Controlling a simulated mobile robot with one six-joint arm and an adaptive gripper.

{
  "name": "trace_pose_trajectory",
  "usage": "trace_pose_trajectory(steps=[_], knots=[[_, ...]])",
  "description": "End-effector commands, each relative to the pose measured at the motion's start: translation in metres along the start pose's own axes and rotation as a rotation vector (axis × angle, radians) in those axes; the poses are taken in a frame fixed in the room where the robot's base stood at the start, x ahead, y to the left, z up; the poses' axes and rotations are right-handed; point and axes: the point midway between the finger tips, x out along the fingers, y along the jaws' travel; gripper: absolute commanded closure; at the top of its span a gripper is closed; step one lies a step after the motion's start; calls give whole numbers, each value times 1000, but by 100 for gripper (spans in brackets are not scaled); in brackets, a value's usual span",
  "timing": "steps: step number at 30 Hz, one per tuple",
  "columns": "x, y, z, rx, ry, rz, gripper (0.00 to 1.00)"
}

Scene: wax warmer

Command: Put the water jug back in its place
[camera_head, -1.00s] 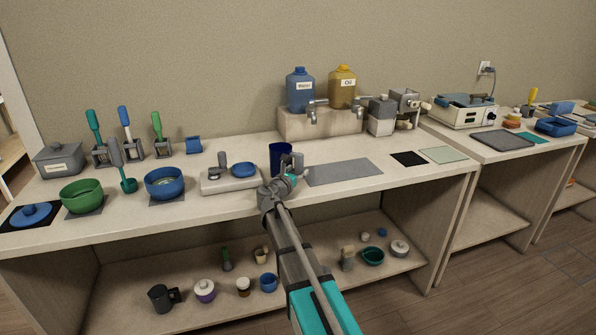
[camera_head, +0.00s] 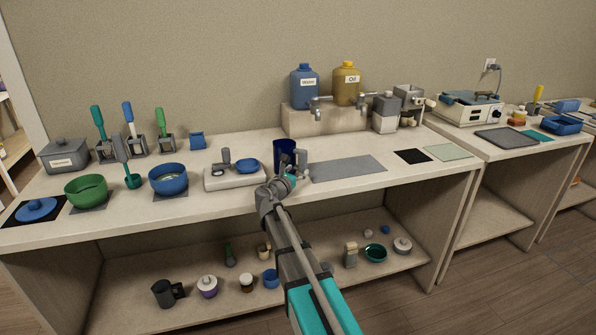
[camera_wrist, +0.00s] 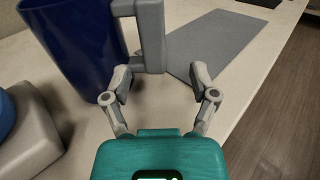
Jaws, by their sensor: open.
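The water jug, a dark blue cup-shaped vessel (camera_head: 285,148) with a grey handle, stands upright on the counter near its front edge. In the wrist view its blue wall (camera_wrist: 75,45) fills the upper left, and its grey handle (camera_wrist: 151,38) faces my gripper. My gripper (camera_wrist: 162,72) is open, with one finger on each side of the handle's lower end in the picture. I cannot tell whether a finger touches the handle. In the head view my gripper (camera_head: 296,168) is right at the jug and partly covers it.
A scale (camera_head: 232,179) with a small blue dish stands left of the jug. A bare grey mat (camera_head: 345,168) lies to its right. Water (camera_head: 304,88) and oil (camera_head: 347,85) containers with taps stand on a raised block behind. Blue (camera_head: 168,181) and green bowls are further left.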

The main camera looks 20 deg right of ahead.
Motion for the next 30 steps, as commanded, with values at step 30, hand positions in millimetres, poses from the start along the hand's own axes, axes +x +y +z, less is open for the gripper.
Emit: trace_pose_trajectory(steps=[30], knots=[[-20, 0, 0, 0, 0, 0, 24]])
